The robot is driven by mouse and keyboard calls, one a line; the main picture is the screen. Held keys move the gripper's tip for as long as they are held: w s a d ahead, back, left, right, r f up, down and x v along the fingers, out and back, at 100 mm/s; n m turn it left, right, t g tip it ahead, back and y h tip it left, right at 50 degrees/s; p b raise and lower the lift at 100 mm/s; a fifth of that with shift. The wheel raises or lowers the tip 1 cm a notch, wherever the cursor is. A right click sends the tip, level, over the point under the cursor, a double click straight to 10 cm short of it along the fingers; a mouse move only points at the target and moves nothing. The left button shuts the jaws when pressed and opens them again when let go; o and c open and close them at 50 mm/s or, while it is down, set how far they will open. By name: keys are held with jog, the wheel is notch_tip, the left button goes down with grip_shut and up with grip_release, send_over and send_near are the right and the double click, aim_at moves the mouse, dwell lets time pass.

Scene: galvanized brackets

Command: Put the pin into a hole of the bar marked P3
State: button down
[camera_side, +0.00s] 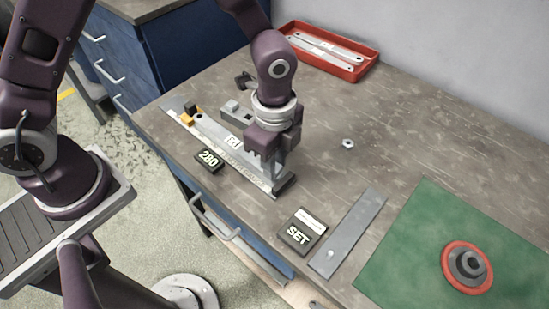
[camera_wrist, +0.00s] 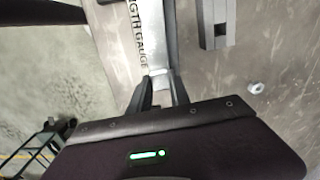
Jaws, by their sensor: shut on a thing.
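My gripper (camera_side: 270,152) is low over the right part of the length gauge (camera_side: 245,172). In the wrist view my fingertips (camera_wrist: 161,88) are closed around a small pale metal piece (camera_wrist: 158,73) at the end of the gauge bar (camera_wrist: 157,35). Whether this piece is the pin or part of the gauge, I cannot tell. A white label (camera_side: 233,143) on a bar at the gauge is too small to read surely. A flat grey bar (camera_side: 350,230) lies right of the SET box, with a small mark near its front end. I cannot make out a P3 mark.
A dark 280 display (camera_side: 209,160) and a SET box (camera_side: 299,232) stand near the front edge. A red tray (camera_side: 362,67) holds bars at the back. A nut (camera_side: 347,143), a grey slotted block (camera_wrist: 214,26) and a red-rimmed disc (camera_side: 467,267) on a green mat (camera_side: 412,236) also lie there.

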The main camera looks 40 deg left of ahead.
jog(key=c, duration=1.1)
grip_release()
jog(key=shift+c, duration=0.2)
jog(key=shift+r, duration=3.05)
jog(key=s+a+r+n+t, duration=0.2)
jog(key=a+r+n, duration=0.35)
jog(key=r, duration=0.35)
jog(key=s+a+r+n+t, duration=0.1)
jog(key=s+a+r+n, duration=0.3)
jog(key=s+n, duration=0.1)
jog(key=s+a+r+n+t, duration=0.2)
jog(key=s+a+r+n, duration=0.2)
jog(key=s, duration=0.4)
jog(key=shift+s+a+n+t, duration=0.15)
jog(key=shift+a+n+t, duration=0.15)
jog(key=shift+a+n, duration=0.6)
